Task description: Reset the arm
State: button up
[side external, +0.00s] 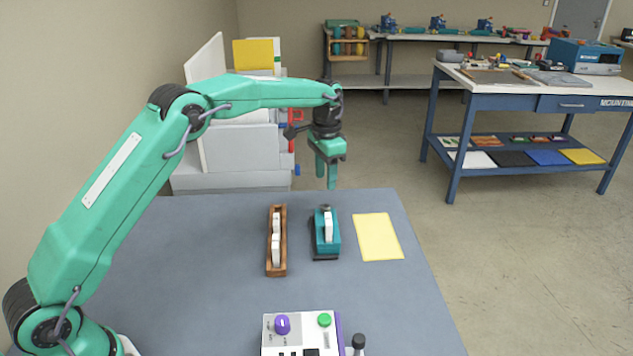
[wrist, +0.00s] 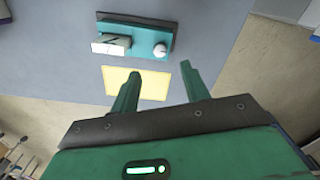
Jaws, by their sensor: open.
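My arm is green and stretches from the lower left across the grey table. My gripper (side external: 327,172) hangs from its end, pointing down, above the far edge of the table. In the wrist view my gripper (wrist: 158,84) shows two green fingers spread apart with nothing between them. A yellow sheet (wrist: 137,86) on the table lies beyond the fingertips in that view. The gripper touches nothing that I can see.
On the table (side external: 180,260) are a wooden holder (side external: 269,262), a teal device (side external: 318,236), the yellow sheet (side external: 378,237) and a control box (side external: 300,324) with purple and green knobs. A white machine (side external: 240,147) stands behind. A blue workbench (side external: 520,103) stands at right.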

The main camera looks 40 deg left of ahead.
jog(key=s+r+n+t, duration=0.2)
jog(key=s+r+t, duration=0.1)
jog(key=s+r, duration=1.35)
jog(key=s+f+n+t, duration=0.1)
jog(key=s+f, duration=0.1)
jog(key=s, duration=0.9)
jog(key=s+f+n+t, duration=0.1)
jog(key=s+f, duration=0.2)
jog(key=s, duration=0.8)
jog(key=shift+a+f+n+t, duration=0.2)
jog(key=shift+n+t, duration=0.1)
jog(key=shift+n, duration=0.1)
